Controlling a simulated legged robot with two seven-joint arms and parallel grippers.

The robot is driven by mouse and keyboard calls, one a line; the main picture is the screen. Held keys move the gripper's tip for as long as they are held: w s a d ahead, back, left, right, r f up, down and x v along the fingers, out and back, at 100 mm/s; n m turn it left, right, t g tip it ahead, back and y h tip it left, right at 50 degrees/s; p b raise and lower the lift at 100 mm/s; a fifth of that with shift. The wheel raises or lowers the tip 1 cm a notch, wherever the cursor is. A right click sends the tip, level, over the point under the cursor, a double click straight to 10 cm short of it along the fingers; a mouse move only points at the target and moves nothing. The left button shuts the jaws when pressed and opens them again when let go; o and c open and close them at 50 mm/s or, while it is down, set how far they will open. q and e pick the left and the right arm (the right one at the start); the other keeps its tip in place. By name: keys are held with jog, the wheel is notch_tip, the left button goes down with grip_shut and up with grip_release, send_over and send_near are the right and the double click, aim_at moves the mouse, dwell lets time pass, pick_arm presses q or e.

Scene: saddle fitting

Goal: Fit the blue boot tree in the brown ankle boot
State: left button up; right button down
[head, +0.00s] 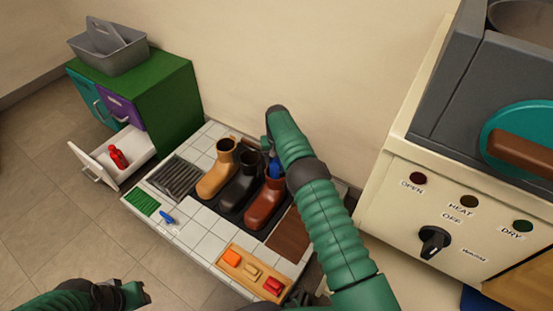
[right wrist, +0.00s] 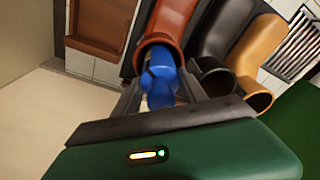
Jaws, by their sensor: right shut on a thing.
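The brown ankle boot (head: 264,206) is reddish brown and stands at the right end of a row of three boots. My right gripper (head: 268,150) is above its opening, shut on the blue boot tree (head: 275,168). In the right wrist view the boot tree (right wrist: 162,82) sits between the fingers, its far end at the round mouth of the brown boot (right wrist: 172,22). It seems to reach into the mouth; how deep is hidden. My left gripper (head: 134,292) is at the bottom left, far from the boots; its jaw opening is unclear.
A black boot (head: 239,186) and a tan boot (head: 216,176) stand beside the brown one. A wooden tray (head: 235,259) with small coloured pieces lies in front. A small blue item (head: 167,218) lies on the tiles. An open drawer (head: 103,165) is left; a cream machine (head: 430,200) stands right.

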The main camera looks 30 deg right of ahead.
jog(key=shift+f, duration=0.45)
jog(key=c, duration=0.6)
grip_release()
jog(key=shift+o, duration=0.2)
jog(key=shift+r, duration=0.1)
notch_tip(320, 180, up, 9)
jog(key=p, duration=0.6)
